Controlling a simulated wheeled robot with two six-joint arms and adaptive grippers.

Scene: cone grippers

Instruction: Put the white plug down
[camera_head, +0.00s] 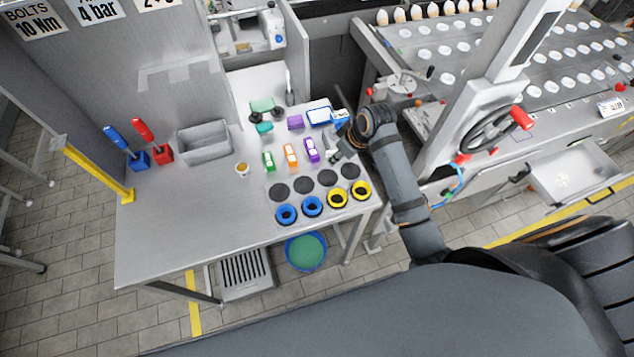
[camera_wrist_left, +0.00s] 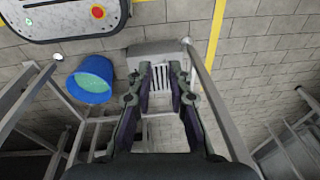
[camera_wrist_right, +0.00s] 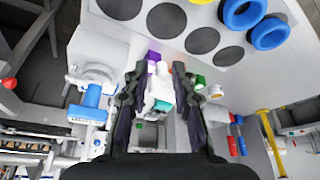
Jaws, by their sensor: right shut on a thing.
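My right gripper (camera_head: 333,155) is low over the right side of the workbench. It is shut on the white plug (camera_wrist_right: 158,88), which shows between its fingers (camera_wrist_right: 158,78) in the right wrist view. In the head view the white plug (camera_head: 330,142) is partly hidden by the gripper. I cannot tell whether the white plug touches the board. My left gripper (camera_wrist_left: 161,68) is open and empty above the floor, outside the head view.
Several dark discs (camera_head: 303,185) and blue and yellow rings (camera_head: 286,214) lie in front of the plugs. Coloured blocks (camera_head: 296,122) stand behind. A grey bin (camera_head: 204,142) and a small cup (camera_head: 242,169) are to the left. The bench's front left is clear (camera_head: 165,240).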

